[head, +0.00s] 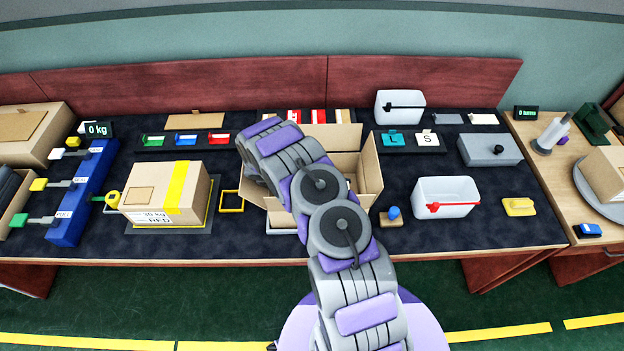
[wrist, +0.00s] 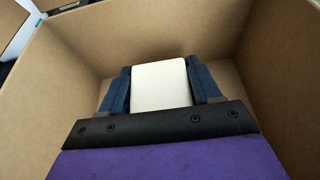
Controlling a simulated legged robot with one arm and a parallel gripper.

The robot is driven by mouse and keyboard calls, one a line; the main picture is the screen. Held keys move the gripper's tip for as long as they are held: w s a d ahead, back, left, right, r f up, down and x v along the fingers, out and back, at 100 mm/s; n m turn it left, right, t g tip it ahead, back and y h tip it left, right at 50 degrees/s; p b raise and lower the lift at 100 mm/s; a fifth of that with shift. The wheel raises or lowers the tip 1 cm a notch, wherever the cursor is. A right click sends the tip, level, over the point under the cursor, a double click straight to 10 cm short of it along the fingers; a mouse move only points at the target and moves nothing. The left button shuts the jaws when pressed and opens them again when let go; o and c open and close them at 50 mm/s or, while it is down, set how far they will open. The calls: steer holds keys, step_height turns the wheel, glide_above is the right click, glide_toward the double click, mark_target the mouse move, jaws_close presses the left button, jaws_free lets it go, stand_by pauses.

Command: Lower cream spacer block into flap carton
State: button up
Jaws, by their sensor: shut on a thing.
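The flap carton (head: 368,168) stands open on the dark bench top in the middle of the head view, its flaps spread outward. In the wrist view its brown inner walls (wrist: 275,60) surround my gripper (wrist: 163,90). My gripper is shut on the cream spacer block (wrist: 160,85), with one dark blue finger on each side of it. The block is inside the carton's walls; I cannot tell whether it touches the floor. In the head view my arm hides the gripper, the block and much of the carton.
A taped carton (head: 140,197) sits to the left, with a yellow square frame (head: 231,201) between it and the flap carton. To the right are a white bin with a red latch (head: 446,198) and a blue-knobbed stamp (head: 393,215). Coloured trays (head: 187,137) lie behind.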

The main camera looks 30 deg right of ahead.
steer(key=shift+f, duration=0.45)
stand_by(0.4)
steer(key=o, duration=1.1)
